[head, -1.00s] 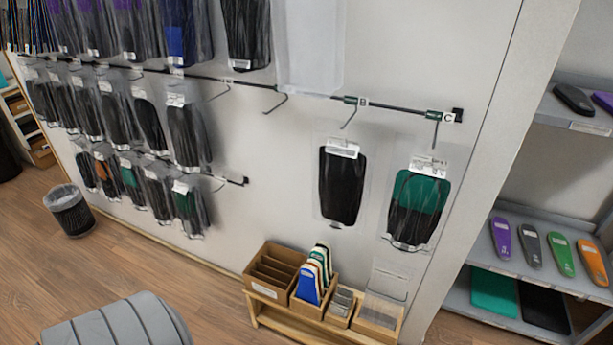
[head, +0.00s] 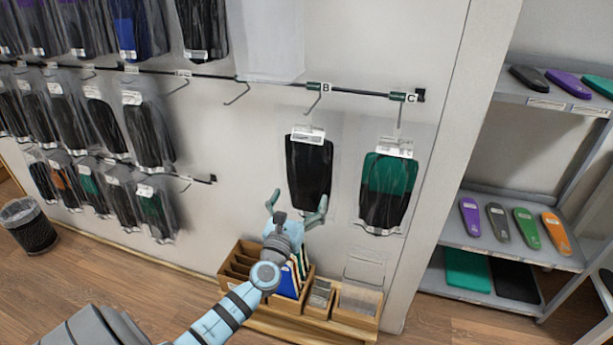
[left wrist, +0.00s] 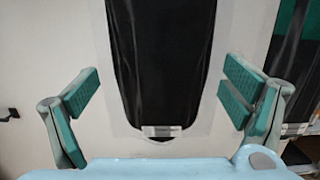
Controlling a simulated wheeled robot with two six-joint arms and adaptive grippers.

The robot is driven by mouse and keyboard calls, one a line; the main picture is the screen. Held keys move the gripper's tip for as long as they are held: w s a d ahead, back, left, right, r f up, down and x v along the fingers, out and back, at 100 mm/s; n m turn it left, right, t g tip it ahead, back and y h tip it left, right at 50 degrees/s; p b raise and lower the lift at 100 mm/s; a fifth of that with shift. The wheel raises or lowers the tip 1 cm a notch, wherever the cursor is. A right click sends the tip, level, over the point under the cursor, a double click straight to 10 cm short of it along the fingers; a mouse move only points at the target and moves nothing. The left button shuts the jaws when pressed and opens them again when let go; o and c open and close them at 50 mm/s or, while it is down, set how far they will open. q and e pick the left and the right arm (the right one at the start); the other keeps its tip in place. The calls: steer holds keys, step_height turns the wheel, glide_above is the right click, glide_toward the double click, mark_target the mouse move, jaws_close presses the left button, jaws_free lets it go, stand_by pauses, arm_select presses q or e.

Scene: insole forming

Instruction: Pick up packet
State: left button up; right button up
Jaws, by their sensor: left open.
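A black insole packet (head: 308,172) in a clear sleeve hangs from the hook marked B on the wall. A green and black packet (head: 388,190) hangs to its right under the hook marked C. My left gripper (head: 297,207) is open at the lower end of the black packet, with one finger showing on each side of it. In the left wrist view the black packet (left wrist: 160,65) lies between the two spread fingers (left wrist: 160,95), and neither is seen closed on it. The green and black packet (left wrist: 294,60) shows at the right edge there. My right gripper is not in view.
Several rows of packets (head: 150,135) hang at the left. A wooden rack (head: 330,298) with bins stands below my left gripper. A shelf (head: 510,250) with coloured insoles is at the right. A bin (head: 31,228) stands on the floor at the left.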

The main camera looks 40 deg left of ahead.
mark_target(306, 184)
arm_select(q)
steer(key=x, duration=0.3)
steer(key=shift+w, duration=0.35)
steer(key=shift+s+r, duration=0.1)
steer(key=c, duration=1.3)
steer(key=shift+r, duration=0.1)
